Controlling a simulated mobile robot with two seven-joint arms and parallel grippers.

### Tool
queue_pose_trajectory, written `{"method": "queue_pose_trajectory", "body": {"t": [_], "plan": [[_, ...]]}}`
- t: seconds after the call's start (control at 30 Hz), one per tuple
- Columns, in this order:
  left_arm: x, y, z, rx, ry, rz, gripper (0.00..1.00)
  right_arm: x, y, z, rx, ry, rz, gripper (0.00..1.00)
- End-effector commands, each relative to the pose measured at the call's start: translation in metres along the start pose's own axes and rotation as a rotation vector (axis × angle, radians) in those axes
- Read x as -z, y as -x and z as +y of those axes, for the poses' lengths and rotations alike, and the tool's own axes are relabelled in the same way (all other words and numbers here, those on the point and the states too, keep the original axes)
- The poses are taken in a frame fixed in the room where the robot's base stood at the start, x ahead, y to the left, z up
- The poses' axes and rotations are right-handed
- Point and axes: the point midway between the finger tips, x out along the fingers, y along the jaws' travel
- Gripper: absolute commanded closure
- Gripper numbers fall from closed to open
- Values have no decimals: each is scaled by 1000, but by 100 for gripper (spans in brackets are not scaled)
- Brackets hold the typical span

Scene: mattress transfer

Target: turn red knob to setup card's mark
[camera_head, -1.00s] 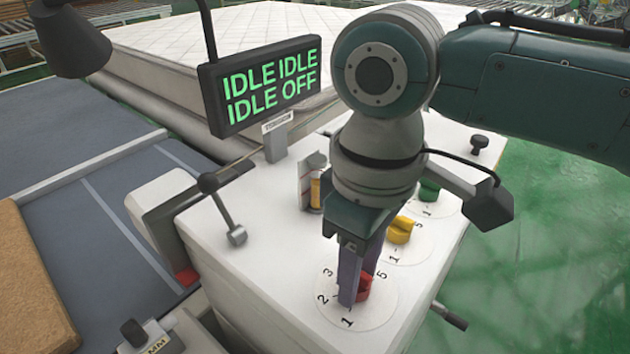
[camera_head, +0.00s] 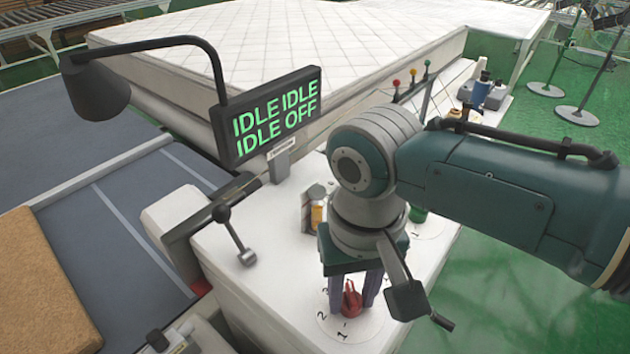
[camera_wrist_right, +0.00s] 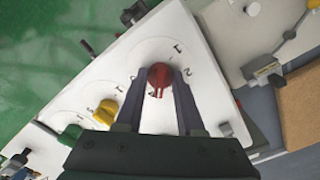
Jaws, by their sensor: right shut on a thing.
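The red knob (camera_head: 351,300) stands on a round white dial on the white console top (camera_head: 270,270). The numbers 1 and 2 show beside it; my gripper covers other marks. My right gripper (camera_head: 353,298) points down with one finger on each side of the knob, shut on it. The right wrist view also shows the red knob (camera_wrist_right: 160,76) between the dark fingertips (camera_wrist_right: 159,88). I cannot tell the exact mark the knob points to. I cannot make out a readable setup card. My left gripper is not in view.
The yellow knob (camera_wrist_right: 106,112) and green knob (camera_wrist_right: 72,133) sit in line beside the red one. A display (camera_head: 268,118) reads IDLE, IDLE, IDLE, OFF. A lever (camera_head: 232,232) stands at the console's left. A white mattress (camera_head: 290,50) lies behind.

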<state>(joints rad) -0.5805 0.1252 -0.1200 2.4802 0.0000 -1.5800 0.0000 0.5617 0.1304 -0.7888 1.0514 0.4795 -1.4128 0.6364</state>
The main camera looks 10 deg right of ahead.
Motion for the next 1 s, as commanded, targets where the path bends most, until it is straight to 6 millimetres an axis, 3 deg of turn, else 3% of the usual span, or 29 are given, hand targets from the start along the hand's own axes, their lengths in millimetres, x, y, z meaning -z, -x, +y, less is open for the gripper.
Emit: {"method": "queue_pose_trajectory", "body": {"t": [0.4,0.93,0.97,1.0], "plan": [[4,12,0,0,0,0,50,0,1,-1,2,-181,0,100],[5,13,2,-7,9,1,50,1,0,0,1,-204,2,100],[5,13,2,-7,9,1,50,1,0,0,1,-204,2,62],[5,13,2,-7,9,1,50,1,0,0,1,-204,2,57]]}}
